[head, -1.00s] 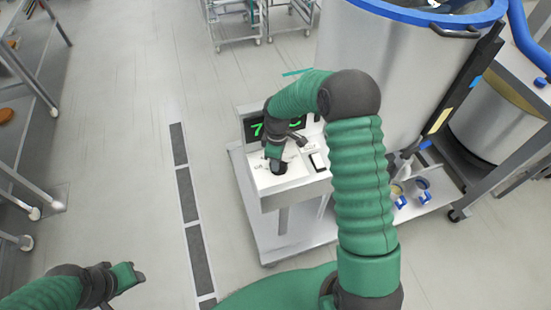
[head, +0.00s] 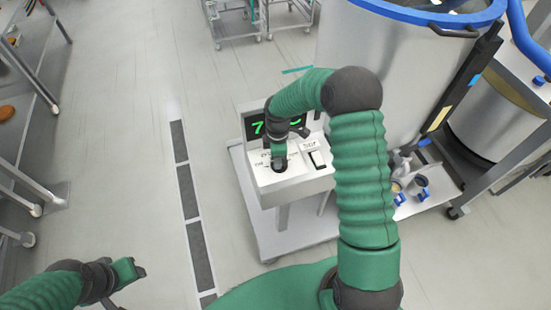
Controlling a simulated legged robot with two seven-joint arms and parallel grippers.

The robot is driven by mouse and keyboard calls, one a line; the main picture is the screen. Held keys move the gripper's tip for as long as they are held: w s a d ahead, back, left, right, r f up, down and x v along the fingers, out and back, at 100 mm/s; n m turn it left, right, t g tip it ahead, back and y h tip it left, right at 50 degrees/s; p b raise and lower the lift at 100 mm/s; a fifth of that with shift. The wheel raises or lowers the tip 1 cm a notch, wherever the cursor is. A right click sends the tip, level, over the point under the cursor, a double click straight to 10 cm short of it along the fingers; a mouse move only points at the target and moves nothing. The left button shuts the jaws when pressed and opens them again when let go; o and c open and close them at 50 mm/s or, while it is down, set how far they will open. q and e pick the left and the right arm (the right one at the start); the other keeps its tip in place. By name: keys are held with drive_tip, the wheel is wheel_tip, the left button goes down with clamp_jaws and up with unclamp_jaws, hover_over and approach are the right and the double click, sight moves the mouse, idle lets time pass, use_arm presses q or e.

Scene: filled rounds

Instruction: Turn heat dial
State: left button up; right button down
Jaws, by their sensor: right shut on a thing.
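A white control box (head: 297,185) stands on a cart in the middle of the head view. Its black display (head: 256,129) shows green digits, partly hidden by my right arm. A dark round dial (head: 279,164) sits on the sloped panel, with small markings around it. My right gripper (head: 279,156) comes down on the dial from above and is shut on it; its fingers hide part of it. A black rocker switch (head: 317,159) is to the right of the dial. My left gripper (head: 137,270) is at the lower left, away from the box; its fingertips are too small to judge.
A large steel kettle with a blue rim (head: 398,13) stands behind the box on the cart (head: 300,236). Blue-handled valve parts (head: 420,185) sit at its foot. Steel shelving (head: 20,150) stands at the left. The floor between is clear.

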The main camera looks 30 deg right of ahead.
drive_tip(key=shift+d+r, duration=0.1)
drive_tip(key=shift+d, duration=0.2)
drive_tip(key=c, duration=1.4)
unclamp_jaws()
drive_tip(key=shift+o, duration=0.6)
drive_tip(key=shift+s+d, duration=0.15)
drive_tip(key=shift+r, duration=0.15)
use_arm(q)
drive_tip(key=f+b, duration=0.3)
drive_tip(key=shift+s+d+f, duration=0.1)
drive_tip(key=shift+s+d, duration=0.05)
drive_tip(key=shift+d, duration=0.1)
use_arm(e)
wheel_tip(320, 180, up, 16)
drive_tip(key=shift+d+r, duration=0.15)
